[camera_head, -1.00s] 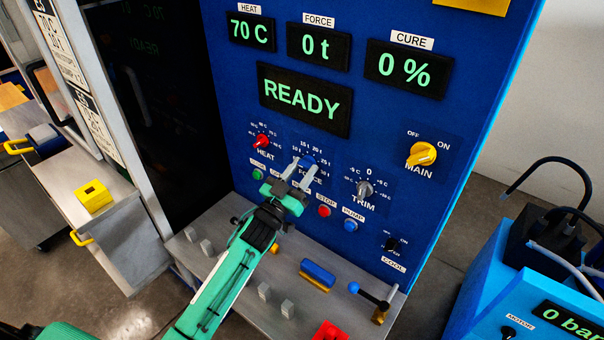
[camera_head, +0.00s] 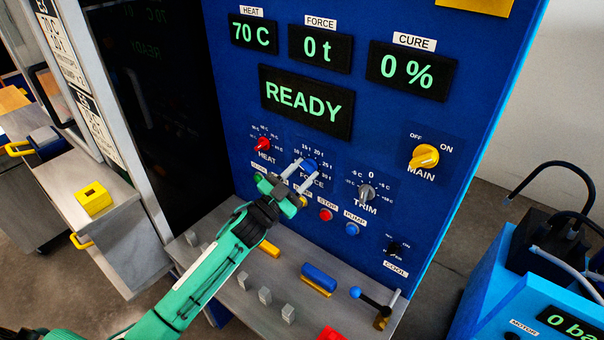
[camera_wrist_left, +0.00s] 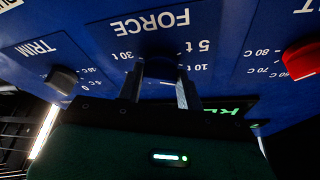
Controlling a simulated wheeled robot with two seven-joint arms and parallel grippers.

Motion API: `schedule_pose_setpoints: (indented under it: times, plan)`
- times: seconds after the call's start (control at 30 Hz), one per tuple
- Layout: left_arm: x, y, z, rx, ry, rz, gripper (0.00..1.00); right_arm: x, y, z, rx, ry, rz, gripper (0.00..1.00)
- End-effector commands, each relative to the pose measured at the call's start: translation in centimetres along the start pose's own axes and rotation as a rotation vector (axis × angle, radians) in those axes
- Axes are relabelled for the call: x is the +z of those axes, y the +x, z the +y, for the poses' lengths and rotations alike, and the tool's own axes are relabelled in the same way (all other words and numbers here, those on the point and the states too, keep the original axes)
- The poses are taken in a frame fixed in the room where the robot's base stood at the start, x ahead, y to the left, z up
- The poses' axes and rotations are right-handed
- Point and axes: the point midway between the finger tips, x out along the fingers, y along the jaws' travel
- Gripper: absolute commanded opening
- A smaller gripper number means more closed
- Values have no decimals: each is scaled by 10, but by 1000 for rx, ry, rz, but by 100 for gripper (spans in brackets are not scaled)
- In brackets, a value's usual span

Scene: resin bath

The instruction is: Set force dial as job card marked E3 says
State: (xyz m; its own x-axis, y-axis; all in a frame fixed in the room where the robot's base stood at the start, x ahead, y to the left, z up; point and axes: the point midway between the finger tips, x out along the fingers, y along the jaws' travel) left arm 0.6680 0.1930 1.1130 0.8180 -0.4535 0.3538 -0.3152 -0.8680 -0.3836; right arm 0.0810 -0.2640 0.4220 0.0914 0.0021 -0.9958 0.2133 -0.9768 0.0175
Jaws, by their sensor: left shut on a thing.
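The blue force dial (camera_head: 309,166) sits mid-panel on the press, among scale marks in t. My left gripper (camera_head: 302,171) is shut on it, with one finger on each side. The force display (camera_head: 320,48) reads 0 t. The job card marked E3 (camera_head: 57,42) is at the upper left, cut by the frame edge; 70 C is legible, its other lines are not clear. My right gripper is out of view.
The red heat dial (camera_head: 263,144) and grey trim dial (camera_head: 366,191) flank the force dial closely. Push buttons, including a red one (camera_head: 326,214), lie just below. A second card (camera_head: 92,120) hangs under the first. A ledge (camera_head: 225,290) with small blocks and a lever juts out beneath.

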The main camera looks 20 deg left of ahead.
Motion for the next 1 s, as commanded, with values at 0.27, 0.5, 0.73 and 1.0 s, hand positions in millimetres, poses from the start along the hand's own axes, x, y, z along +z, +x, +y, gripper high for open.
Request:
schedule_pose_setpoints:
  times: [0.27, 0.5, 0.73, 1.0]
  plan:
    - [1, -1, 1, 0, -1, -3, 48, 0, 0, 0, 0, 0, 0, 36]
    - [1, 0, 0, 0, -1, -1, 58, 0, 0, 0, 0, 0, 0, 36]
    - [3, -10, 1, 0, -1, -3, 58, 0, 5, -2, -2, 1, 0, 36]
    - [5, -62, 3, 2, 0, -4, 58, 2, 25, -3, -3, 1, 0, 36]
